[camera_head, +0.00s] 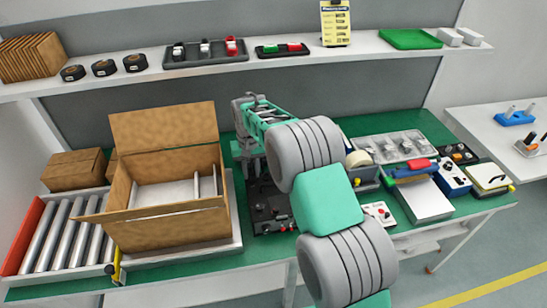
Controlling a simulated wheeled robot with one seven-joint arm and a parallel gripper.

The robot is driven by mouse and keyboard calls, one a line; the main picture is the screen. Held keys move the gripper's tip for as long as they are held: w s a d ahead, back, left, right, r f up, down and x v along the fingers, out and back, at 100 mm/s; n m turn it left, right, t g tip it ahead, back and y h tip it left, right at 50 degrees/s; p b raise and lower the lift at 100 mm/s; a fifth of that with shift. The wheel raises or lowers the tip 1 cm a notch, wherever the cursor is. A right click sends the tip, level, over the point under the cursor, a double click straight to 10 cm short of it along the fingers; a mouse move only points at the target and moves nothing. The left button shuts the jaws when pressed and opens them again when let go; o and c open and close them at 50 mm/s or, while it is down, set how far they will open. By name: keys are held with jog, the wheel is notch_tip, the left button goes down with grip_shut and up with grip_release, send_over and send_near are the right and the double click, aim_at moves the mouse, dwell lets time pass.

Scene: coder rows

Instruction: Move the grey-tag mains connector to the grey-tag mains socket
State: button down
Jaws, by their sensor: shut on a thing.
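My gripper (255,165) points down at mid-bench, over the back of a black panel (268,222). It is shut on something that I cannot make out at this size. The panel carries several small sockets or knobs, some with red parts, on its front half. My arm covers the panel's right side. I cannot tell a grey tag on any of the visible parts, so neither the grey-tag mains connector nor the grey-tag mains socket can be picked out.
A large open carton (170,230) stands left of the panel, near a roller conveyor (65,235). Right of my arm are a grey tray of parts (375,140), a white box (420,205) and a blue device (452,180). A shelf (130,83) runs above the bench.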

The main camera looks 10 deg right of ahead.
jog(key=shift+f, duration=0.1)
jog(key=c, duration=1.1)
grip_release()
notch_tip(320, 180, up, 8)
jog(key=shift+f+b, duration=0.1)
jog(key=shift+b, duration=0.7)
jog(key=s+d+r+t, duration=0.2)
jog(key=s+d+r, duration=0.3)
jog(key=s+r, duration=0.5)
jog(key=shift+t, duration=0.8)
jog(key=s+d+f, duration=0.1)
jog(key=s, duration=0.5)
jog(key=s+d+f, duration=0.1)
jog(key=s, duration=0.5)
jog(key=s+d+f, duration=0.1)
jog(key=s+f, duration=0.1)
jog(key=s, duration=0.4)
jog(key=shift+s+d, duration=0.2)
jog(key=shift+s, duration=0.15)
